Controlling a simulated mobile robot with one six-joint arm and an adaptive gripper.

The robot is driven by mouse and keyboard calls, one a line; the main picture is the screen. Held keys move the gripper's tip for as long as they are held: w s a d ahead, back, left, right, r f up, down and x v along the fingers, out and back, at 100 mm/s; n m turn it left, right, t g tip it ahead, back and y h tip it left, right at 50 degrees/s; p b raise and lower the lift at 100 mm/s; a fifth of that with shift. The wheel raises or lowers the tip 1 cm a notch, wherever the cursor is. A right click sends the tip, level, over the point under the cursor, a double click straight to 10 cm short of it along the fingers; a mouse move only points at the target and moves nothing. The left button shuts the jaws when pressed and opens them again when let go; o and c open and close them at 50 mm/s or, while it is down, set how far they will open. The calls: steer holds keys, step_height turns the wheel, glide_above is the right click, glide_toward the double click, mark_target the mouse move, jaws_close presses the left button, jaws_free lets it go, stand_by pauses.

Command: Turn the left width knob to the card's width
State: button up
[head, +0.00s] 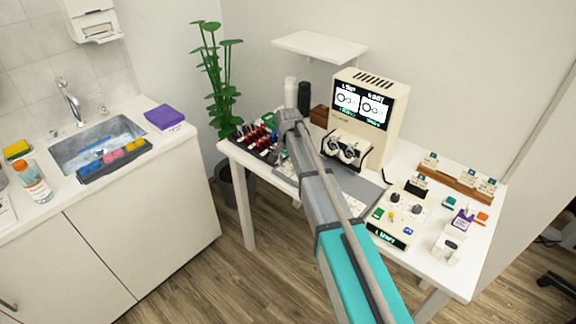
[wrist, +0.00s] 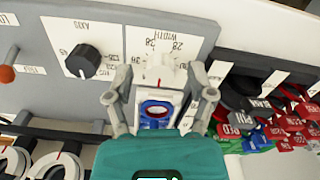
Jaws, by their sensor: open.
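In the wrist view, a pale width knob (wrist: 154,75) with a red mark sits on a grey panel (wrist: 120,20). A white scale with the word WIDTH and numbers such as 26 and 28 lies beside it, upside down. My gripper (wrist: 161,80) is open, with one finger on each side of the knob. I cannot tell whether the fingers touch it. A white piece with a blue ring (wrist: 157,109) shows between the fingers, nearer the camera. In the head view my arm hides the gripper's fingers and the knob. I cannot tell which card gives the width.
A black AXIS knob (wrist: 82,60) and a red knob (wrist: 7,74) are on the same panel. Red and blue tagged lenses (wrist: 285,128) crowd the right side. In the head view, a screen device (head: 365,107) stands behind my arm, with a wooden card rack (head: 455,182) to the right.

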jaws_close()
steer(key=shift+n, duration=0.4)
steer(key=n, duration=0.8)
steer(key=shift+n, duration=0.3)
steer(key=n, duration=0.8)
steer(key=shift+n, duration=0.3)
